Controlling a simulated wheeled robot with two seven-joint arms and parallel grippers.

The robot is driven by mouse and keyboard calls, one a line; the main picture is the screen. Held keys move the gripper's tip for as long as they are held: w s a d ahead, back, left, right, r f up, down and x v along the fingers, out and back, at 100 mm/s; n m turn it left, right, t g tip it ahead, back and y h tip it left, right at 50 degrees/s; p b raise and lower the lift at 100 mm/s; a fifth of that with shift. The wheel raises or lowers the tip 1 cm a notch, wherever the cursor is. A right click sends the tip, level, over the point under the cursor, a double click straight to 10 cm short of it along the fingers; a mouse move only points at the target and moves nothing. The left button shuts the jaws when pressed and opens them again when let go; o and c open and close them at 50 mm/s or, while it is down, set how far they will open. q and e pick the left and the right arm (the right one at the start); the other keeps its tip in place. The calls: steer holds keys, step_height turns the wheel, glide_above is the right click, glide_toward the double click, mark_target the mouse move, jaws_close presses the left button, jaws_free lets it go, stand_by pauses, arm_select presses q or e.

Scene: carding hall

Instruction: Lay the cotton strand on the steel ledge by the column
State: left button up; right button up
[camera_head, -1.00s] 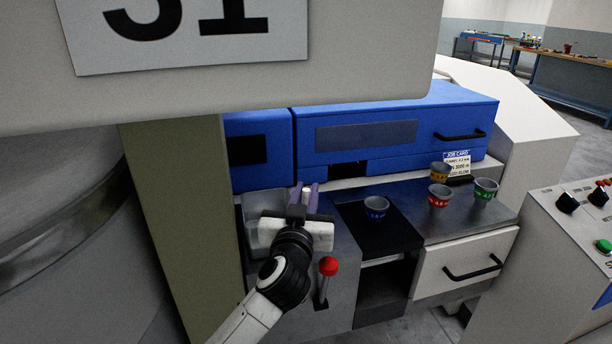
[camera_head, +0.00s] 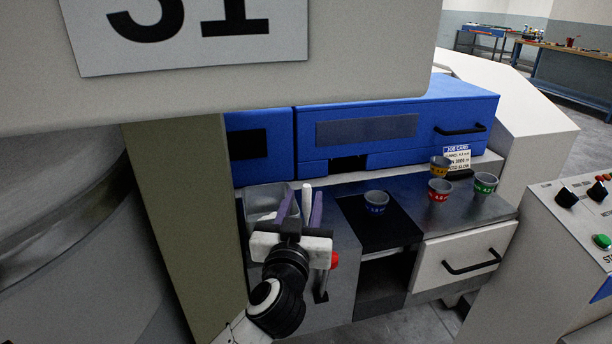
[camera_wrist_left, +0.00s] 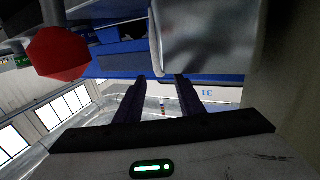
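A short white strand (camera_head: 306,196) shows in the head view, apparently lying on the steel ledge (camera_head: 336,230) just right of a grey open tin, near the olive column (camera_head: 188,230). My left gripper (camera_head: 300,208) is over the ledge's front, its two purple fingers spread apart on either side of the strand's line. They do not look closed on it. The strand's near end is hidden by the gripper. In the left wrist view the fingers (camera_wrist_left: 162,80) stand apart with nothing clear between them. My right gripper is not in view.
The grey tin (camera_head: 262,200) stands between column and strand. A red-knobbed lever (camera_head: 334,260) is close right of my left gripper. A blue housing (camera_head: 400,135) closes off the back.

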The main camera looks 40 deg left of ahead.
arm_select(q)
steer(key=s+d+m+t+h, duration=0.1)
steer(key=s+d+h, duration=0.1)
steer(key=d, duration=0.2)
steer(key=s+d+f+m+t+h, duration=0.1)
steer(key=s+d+m+t+h, duration=0.1)
steer(key=s+d, duration=0.1)
steer(key=s+d+m+t+h, duration=0.1)
steer(key=s+d+t+h, duration=0.1)
steer(key=d, duration=0.2)
steer(key=shift+s+d+f+m+h, duration=0.15)
steer(key=shift+d+f+m+h, duration=0.15)
steer(key=shift+d+h, duration=0.1)
steer(key=s+d+f+m+g+h, duration=0.2)
steer(key=s+d+f+g+h, duration=0.15)
steer(key=f, duration=0.75)
steer(key=s+d+f+m+g+h, duration=0.25)
steer(key=s+d+f+g, duration=0.25)
steer(key=f, duration=0.7)
steer(key=s+a+f+n+g+y, duration=0.1)
steer(key=s+a+f+g+y, duration=0.1)
steer(key=s+f, duration=0.5)
step_height(320, 180, down, 4)
steer(key=shift+s+a+r+g, duration=0.2)
steer(key=shift+a+r+g, duration=0.05)
steer(key=shift+a+g, duration=0.65)
